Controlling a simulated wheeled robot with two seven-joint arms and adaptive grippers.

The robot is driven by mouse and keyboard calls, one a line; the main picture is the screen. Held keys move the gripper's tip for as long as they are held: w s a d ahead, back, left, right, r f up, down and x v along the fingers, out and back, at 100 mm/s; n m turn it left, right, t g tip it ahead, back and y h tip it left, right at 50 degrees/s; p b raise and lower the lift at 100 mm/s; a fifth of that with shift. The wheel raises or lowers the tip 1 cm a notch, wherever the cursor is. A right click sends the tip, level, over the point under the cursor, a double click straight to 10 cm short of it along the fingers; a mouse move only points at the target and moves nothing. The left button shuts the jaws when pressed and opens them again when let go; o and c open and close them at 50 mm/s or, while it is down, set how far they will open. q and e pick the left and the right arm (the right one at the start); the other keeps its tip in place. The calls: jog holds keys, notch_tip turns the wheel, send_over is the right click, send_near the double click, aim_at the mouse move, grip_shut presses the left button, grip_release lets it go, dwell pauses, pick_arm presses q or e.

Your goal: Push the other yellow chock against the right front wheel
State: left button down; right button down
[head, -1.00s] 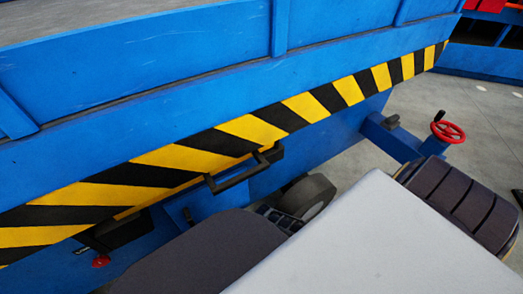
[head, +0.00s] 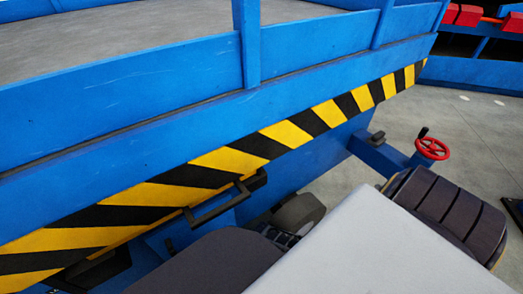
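No yellow chock can be made out in the head view. A dark wheel (head: 302,212) shows partly under the blue trailer, low in the middle of the picture. Its lower part is hidden behind a pale grey flat-topped shape and dark rounded shapes in the foreground. I cannot tell whether it is the right front wheel. Neither of my grippers can be made out.
The blue trailer side (head: 330,60) with a yellow-and-black striped edge (head: 290,138) crosses the view. A black handle (head: 222,205) hangs below it. A red handwheel (head: 432,148) sits on a blue arm at right. Grey floor (head: 480,130) shows beyond.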

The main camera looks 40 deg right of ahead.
jog(key=shift+s+d+f, duration=0.1)
jog(key=shift+s+d, duration=0.15)
jog(key=shift+d, duration=0.55)
jog(key=c, duration=1.3)
grip_release()
jog(key=shift+o, duration=0.5)
jog(key=shift+f, duration=0.1)
jog(key=shift+s+d, duration=0.1)
jog(key=shift+s+r, duration=0.1)
jog(key=shift+r, duration=0.7)
jog(key=shift+w+r, duration=0.2)
jog(key=shift+r, duration=0.75)
jog(key=shift+w+r, duration=0.15)
jog(key=shift+r, duration=0.75)
jog(key=shift+w+a+r, duration=0.1)
jog(key=shift+a+r, duration=0.05)
jog(key=shift+r, duration=0.7)
jog(key=shift+w+a+r, duration=0.1)
jog(key=shift+a+r, duration=0.05)
jog(key=shift+r, duration=0.65)
jog(key=shift+a+r, duration=0.25)
jog(key=shift+r, duration=0.7)
jog(key=shift+a+r, duration=0.2)
jog(key=shift+r, duration=0.75)
